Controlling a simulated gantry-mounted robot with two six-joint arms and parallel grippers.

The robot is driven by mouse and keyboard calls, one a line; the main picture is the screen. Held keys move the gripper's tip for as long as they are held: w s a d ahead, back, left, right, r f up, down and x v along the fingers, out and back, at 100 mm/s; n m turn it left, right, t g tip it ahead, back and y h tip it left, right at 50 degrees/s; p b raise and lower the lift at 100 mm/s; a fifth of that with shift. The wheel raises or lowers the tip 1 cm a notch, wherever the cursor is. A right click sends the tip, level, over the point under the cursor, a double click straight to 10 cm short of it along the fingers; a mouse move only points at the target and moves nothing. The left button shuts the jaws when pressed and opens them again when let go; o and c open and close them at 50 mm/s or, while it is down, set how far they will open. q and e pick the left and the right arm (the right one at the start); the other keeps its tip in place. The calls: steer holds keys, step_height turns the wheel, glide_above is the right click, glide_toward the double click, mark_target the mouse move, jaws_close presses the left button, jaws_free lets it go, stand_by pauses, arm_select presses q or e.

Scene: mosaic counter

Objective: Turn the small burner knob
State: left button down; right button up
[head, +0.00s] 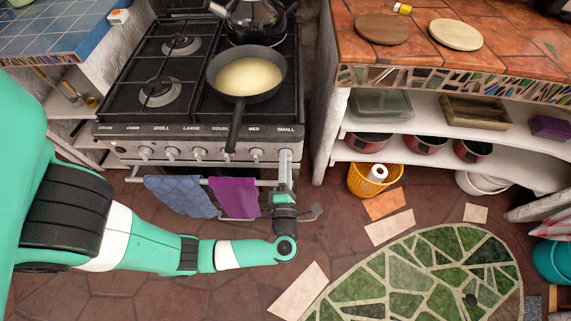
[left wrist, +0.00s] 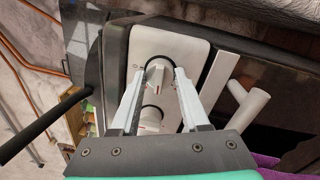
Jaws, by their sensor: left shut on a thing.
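The small burner knob (left wrist: 156,76) is a pale knob on a light panel. It sits between my left gripper's fingertips in the left wrist view. In the head view the "SMALL" label (head: 286,129) is at the right end of the stove front, and my gripper hides the knob below it. My left gripper (head: 285,156) reaches up to the panel there and is shut on the knob; it also shows in the left wrist view (left wrist: 160,72). My right gripper is in neither view.
Other knobs (head: 256,153) line the stove front to the left. A towel rail with a blue towel (head: 180,196) and a purple towel (head: 236,198) is beside my gripper. A pan (head: 247,78) sits on the hob, its handle overhanging the front. Shelves (head: 420,155) stand right.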

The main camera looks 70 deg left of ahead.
arm_select(q)
steer(key=shift+n, duration=0.5)
steer(key=shift+c, duration=2)
jaws_free()
steer(key=r+p+v, duration=0.1)
steer(key=v, duration=1)
steer(key=shift+d+f, duration=0.35)
steer(key=shift+f, duration=0.15)
jaws_close()
